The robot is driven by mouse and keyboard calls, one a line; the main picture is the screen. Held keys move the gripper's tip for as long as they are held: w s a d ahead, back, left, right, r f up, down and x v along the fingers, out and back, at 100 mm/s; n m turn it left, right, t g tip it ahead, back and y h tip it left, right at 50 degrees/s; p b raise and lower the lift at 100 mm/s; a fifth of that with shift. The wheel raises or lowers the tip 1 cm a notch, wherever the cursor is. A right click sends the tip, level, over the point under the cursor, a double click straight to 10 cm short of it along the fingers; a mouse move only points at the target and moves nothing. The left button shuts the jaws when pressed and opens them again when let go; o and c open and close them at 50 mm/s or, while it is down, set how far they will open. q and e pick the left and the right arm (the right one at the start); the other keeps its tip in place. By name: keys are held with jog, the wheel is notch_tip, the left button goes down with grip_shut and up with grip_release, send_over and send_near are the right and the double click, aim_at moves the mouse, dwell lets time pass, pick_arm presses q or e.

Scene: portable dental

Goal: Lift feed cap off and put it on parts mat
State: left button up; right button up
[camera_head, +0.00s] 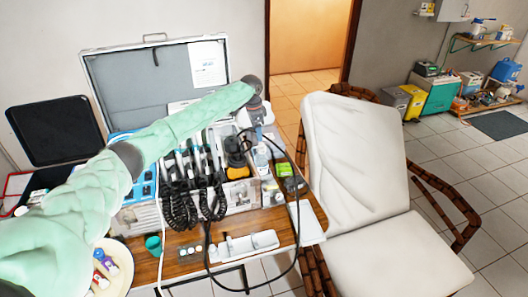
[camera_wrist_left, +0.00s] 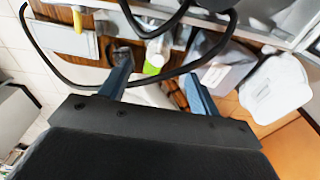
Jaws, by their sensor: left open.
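My left arm reaches in from the left over the open dental case. Its gripper (camera_head: 260,108) is above the case's right end. In the left wrist view the gripper (camera_wrist_left: 157,85) is open, its two dark fingers apart with nothing held between them. A pale bottle (camera_head: 261,158) stands at the case's right end, below the gripper. I cannot pick out the feed cap for certain. A small mat (camera_head: 190,250) with several little pale pieces lies at the table's front; I cannot tell whether it is the parts mat. My right gripper is not in view.
Black coiled hoses (camera_head: 180,209) hang at the case's front. A black cable loops over the table's right side. A white chair (camera_head: 352,160) stands close right.

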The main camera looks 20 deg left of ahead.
aim_at(261, 144)
pick_arm(q)
jog(key=shift+s+d+m, duration=0.15)
jog(key=shift+d+m, duration=0.1)
jog(key=shift+m, duration=0.55)
jog(key=shift+d+f+p, duration=0.15)
jog(key=shift+f+p, duration=0.4)
jog(key=shift+f, duration=0.6)
jog(key=shift+w+d+f+p, duration=0.1)
jog(key=shift+w+f+p, duration=0.1)
jog(key=shift+f+p, duration=0.15)
jog(key=f, duration=0.1)
jog(key=f+p, duration=0.2)
jog(key=shift+w+d+f, duration=0.25)
jog(key=shift+w+f, duration=0.1)
jog(key=shift+f+p, duration=0.3)
jog(key=shift+f, duration=0.15)
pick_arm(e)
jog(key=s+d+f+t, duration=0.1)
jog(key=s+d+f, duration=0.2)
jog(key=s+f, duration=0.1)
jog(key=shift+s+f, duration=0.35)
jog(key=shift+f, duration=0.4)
pick_arm(q)
jog(key=c, duration=1)
jog(key=shift+c, duration=0.2)
